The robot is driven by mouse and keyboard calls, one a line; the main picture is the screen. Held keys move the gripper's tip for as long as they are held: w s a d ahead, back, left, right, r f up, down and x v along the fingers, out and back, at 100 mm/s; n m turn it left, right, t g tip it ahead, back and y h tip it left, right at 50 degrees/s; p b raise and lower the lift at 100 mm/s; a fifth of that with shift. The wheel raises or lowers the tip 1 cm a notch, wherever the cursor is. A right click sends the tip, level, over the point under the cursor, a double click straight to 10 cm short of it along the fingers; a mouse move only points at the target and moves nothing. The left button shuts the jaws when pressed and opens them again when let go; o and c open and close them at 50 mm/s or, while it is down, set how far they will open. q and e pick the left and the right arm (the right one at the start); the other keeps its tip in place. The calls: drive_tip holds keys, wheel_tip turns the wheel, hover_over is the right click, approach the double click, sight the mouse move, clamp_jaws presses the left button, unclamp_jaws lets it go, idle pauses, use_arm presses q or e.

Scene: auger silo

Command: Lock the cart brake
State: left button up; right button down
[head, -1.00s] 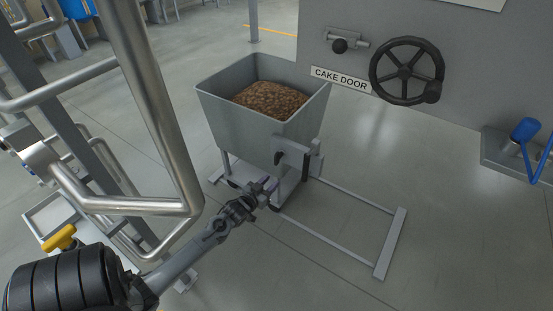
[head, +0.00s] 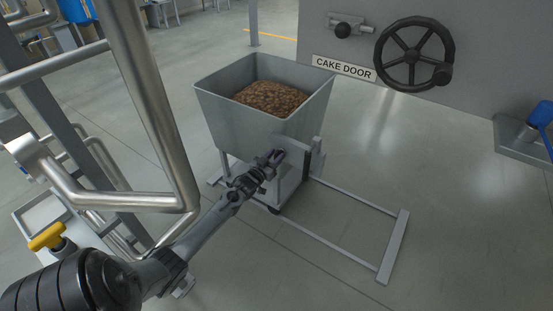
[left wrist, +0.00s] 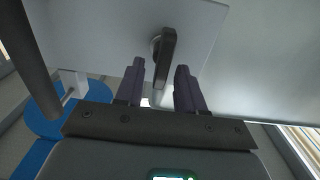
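The grey cart (head: 225,122), filled with brown crumbly material, stands on the floor with a grey bracket plate (head: 314,158) at its front right corner. A short dark brake lever (left wrist: 167,50) sticks out from this plate in the left wrist view. My left gripper (head: 279,155) is at the plate and hides the lever in the head view. Its two fingers (left wrist: 160,66) are open in the left wrist view, and the lever's lower end shows between their tips, with gaps on both sides. My right gripper is in neither view.
A floor frame of flat bars (head: 395,245) surrounds the cart's front. Metal railing pipes (head: 150,110) stand close to my left arm. The handwheel (head: 414,54) and cake door sign (head: 344,69) are on the wall behind.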

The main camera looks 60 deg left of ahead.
use_arm(q)
drive_tip(key=shift+w+a, duration=0.3)
drive_tip(key=shift+w, duration=0.3)
drive_tip(key=shift+c, duration=0.3)
clamp_jaws()
